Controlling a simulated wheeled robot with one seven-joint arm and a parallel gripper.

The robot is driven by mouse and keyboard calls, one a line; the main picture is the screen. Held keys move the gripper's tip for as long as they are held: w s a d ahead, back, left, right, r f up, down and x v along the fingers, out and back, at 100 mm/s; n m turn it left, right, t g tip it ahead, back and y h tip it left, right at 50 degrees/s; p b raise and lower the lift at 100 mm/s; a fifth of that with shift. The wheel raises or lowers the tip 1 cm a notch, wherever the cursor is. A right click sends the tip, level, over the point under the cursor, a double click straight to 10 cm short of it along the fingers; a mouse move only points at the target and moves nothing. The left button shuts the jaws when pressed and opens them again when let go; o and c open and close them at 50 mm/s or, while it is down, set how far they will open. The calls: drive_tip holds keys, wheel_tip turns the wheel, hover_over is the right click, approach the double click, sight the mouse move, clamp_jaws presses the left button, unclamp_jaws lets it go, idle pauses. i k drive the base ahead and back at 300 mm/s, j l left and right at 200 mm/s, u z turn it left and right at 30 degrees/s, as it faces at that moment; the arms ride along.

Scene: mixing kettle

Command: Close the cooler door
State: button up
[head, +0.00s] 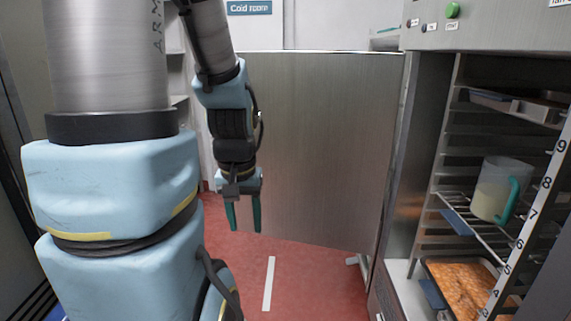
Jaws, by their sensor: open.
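The cooler door (318,150) is a large brushed-metal panel in the head view, swung wide open to the left of the cooler. The cooler (404,165) stands at the right with its inside exposed. My gripper (243,217) points downward with its two green fingers apart and nothing between them. It appears in front of the left part of the door in the picture; how far it is from the panel, I cannot tell. My arm hides the area left of the door.
Inside the cooler, a jug with a green handle (497,190) stands on a wire shelf, above a tray of orange food (468,284). A metal pan (515,103) sits higher up. The red floor (315,283) below the door looks clear, with a white stripe (268,284).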

sight(330, 119)
drive_tip(key=i+j+u, duration=0.95)
drive_tip(key=i, duration=0.85)
drive_tip(key=i+j+z, duration=0.1)
drive_tip(key=i, duration=0.45)
drive_tip(key=i+l+z, duration=0.2)
drive_tip(key=i+z, duration=1.1)
drive_tip(key=i+j+z, duration=0.25)
drive_tip(key=z, duration=0.2)
drive_tip(key=i+l+z, duration=0.2)
drive_tip(key=i, duration=0.5)
drive_tip(key=i+z, duration=0.25)
drive_tip(key=i, duration=0.45)
